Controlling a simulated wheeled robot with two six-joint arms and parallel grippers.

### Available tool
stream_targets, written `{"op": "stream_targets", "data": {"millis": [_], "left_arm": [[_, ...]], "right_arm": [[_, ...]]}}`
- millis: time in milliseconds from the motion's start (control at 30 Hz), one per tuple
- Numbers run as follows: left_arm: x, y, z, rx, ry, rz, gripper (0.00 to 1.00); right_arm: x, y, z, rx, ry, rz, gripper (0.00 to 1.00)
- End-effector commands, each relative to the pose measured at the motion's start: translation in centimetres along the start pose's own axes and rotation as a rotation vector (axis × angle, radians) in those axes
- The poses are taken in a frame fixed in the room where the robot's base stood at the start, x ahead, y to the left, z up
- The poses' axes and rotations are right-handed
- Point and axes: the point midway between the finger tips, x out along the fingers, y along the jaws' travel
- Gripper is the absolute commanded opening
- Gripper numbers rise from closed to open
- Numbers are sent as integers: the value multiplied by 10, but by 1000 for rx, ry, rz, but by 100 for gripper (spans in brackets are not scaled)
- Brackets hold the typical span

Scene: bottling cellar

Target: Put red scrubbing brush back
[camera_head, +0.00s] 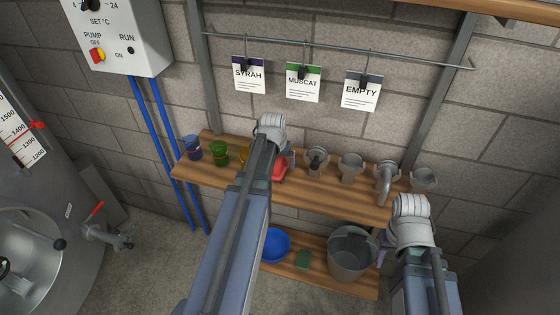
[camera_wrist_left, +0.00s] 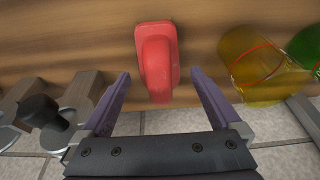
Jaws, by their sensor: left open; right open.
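The red scrubbing brush (camera_head: 280,168) lies on the upper wooden shelf, between the yellow cup and the grey pipe fittings, partly hidden by my left arm in the head view. The left wrist view shows the brush (camera_wrist_left: 157,60) with its near end between the fingertips of my left gripper (camera_wrist_left: 160,76). That gripper is open, with a gap on both sides of the brush. In the head view my left wrist hides most of its fingers. My right gripper (camera_head: 381,257) is low at the right, in front of the shelves near the grey bucket, mostly hidden behind its wrist.
On the upper shelf (camera_head: 340,190) stand a blue cup (camera_head: 192,147), a green cup (camera_head: 218,153), a yellow cup (camera_wrist_left: 262,65) and several grey fittings (camera_head: 351,166). The lower shelf holds a blue bowl (camera_head: 274,245), a green sponge (camera_head: 303,260) and the bucket (camera_head: 350,260). Tags hang above.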

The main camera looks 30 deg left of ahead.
Motion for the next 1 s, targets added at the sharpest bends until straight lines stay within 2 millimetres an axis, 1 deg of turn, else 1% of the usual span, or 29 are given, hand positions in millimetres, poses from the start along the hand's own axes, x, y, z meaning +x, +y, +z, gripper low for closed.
{"op": "stream_targets", "data": {"millis": [33, 400, 500, 667, 933, 1000], "left_arm": [[-15, 0, -1, 0, 0, 0, 97], [-76, 0, -1, 0, 0, 0, 97], [-88, 0, -1, 0, 0, 0, 97], [-96, 0, 0, 0, 0, 0, 97], [-95, 0, 0, 0, 0, 0, 97], [-95, 4, 2, 6, -4, 2, 97]], "right_arm": [[-15, 1, 1, 0, 0, 0, 50], [-72, 7, 4, -2, 0, 0, 50], [-84, 8, 5, -1, 0, 0, 50], [-91, 9, 5, 3, 0, -1, 50], [-90, 8, 5, 3, 0, -1, 50], [-90, 8, 5, 3, 0, -1, 50]]}}
